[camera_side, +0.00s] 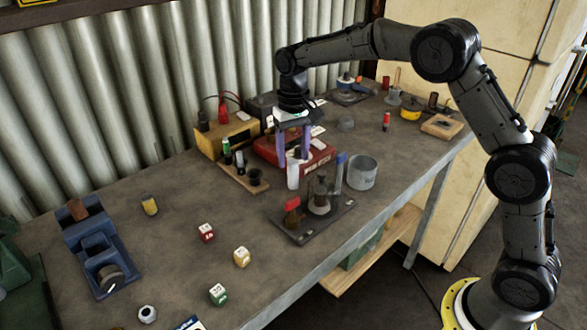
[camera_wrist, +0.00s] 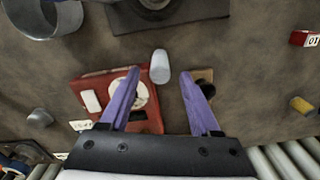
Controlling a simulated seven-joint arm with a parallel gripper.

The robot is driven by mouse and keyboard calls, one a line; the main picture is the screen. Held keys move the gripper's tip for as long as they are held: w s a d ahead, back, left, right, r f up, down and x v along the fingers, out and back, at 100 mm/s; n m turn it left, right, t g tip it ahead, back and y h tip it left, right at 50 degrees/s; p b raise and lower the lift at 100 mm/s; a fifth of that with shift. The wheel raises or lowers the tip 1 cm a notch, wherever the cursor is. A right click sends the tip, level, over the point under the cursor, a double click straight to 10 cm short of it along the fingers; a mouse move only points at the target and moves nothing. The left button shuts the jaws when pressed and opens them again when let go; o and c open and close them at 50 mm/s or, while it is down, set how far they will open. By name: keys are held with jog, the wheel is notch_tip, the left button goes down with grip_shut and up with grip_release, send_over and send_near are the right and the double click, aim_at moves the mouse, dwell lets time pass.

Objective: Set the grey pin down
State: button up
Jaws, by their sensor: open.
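The grey pin (camera_side: 293,176) is a pale cylinder. It appears upright on the bench, in front of the red case and left of the dark tray. In the wrist view the pin (camera_wrist: 160,67) shows between and slightly beyond the fingertips, with a gap on each side. My gripper (camera_side: 293,161) has two purple fingers pointing down, spread apart just above or around the pin's top. In the wrist view my gripper (camera_wrist: 160,73) is open, and neither finger visibly touches the pin. Whether the tips reach below the pin's top is hard to tell.
The red case (camera_side: 318,160) lies close behind the fingers. A wooden block with a black cup (camera_side: 255,178) is to the left. A dark tray (camera_side: 300,237) with several parts and a metal tin (camera_side: 362,173) stand to the right. The bench's left front has scattered dice.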

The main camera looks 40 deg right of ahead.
notch_tip(320, 180, up, 6)
jog(key=shift+f, duration=0.15)
jog(key=shift+s+r, duration=0.2)
jog(key=shift+r, duration=0.15)
jog(key=s+d+r+t, duration=0.1)
jog(key=s+r, duration=0.2)
jog(key=s, duration=0.3)
jog(key=s+r+n+t, duration=0.1)
jog(key=s+r, duration=0.1)
jog(key=s, duration=0.3)
jog(key=s+d+r+t, duration=0.1)
jog(key=s+r, duration=0.2)
jog(key=s, duration=0.3)
jog(key=s+f+n+t, duration=0.1)
jog(key=s, duration=0.9)
jog(key=shift+s+d+f+t, duration=0.15)
jog(key=shift+d+f+t, duration=0.15)
jog(key=shift+d+f, duration=0.1)
jog(key=shift+o, duration=0.4)
jog(key=s+f+n+t, duration=0.1)
jog(key=s+f, duration=0.2)
jog(key=s, duration=0.3)
jog(key=shift+f, duration=0.4)
jog(key=shift+s+d+f, duration=0.1)
jog(key=shift+s, duration=0.05)
